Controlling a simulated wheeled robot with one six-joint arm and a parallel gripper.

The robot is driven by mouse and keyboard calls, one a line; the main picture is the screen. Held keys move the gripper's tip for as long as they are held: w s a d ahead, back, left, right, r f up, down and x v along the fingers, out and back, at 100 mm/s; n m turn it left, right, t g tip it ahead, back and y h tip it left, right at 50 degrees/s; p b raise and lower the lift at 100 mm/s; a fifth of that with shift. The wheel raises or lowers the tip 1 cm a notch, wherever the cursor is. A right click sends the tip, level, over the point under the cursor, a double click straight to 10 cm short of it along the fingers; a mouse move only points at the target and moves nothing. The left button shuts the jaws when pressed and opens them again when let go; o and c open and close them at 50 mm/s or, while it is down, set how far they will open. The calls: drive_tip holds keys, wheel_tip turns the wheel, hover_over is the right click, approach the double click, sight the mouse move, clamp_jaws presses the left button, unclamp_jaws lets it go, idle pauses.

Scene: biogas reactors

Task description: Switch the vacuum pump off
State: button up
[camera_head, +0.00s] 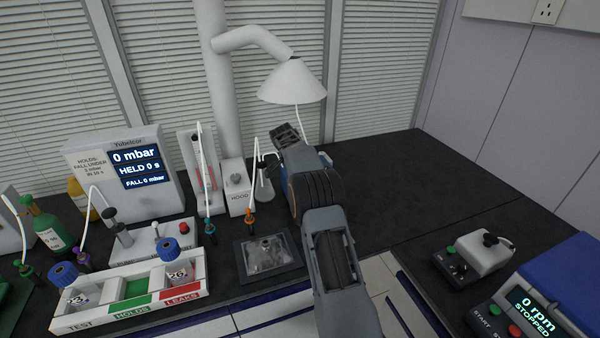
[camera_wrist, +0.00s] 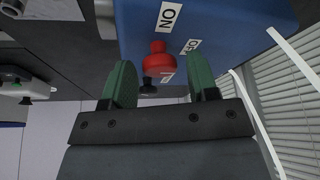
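In the wrist view a blue box (camera_wrist: 235,30), which looks like the vacuum pump, fills the upper middle. A red knob (camera_wrist: 158,62) stands out from its face, with white labels around it, one reading ON upside down. My gripper (camera_wrist: 159,70) is open, with its green fingers on either side of the knob. I cannot tell whether they touch it. A small black round part (camera_wrist: 149,86) shows just beyond the knob.
A display unit (camera_head: 125,175) reading 0 mbar and a bottle rack (camera_head: 130,294) stand left. The black bench (camera_head: 410,190) right of my arm is clear.

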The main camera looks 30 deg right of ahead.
drive_tip(key=shift+o, duration=0.4)
drive_tip(key=shift+r, duration=0.1)
drive_tip(key=shift+a+r, duration=0.15)
drive_tip(key=shift+r, duration=0.15)
drive_tip(key=v, duration=1.3)
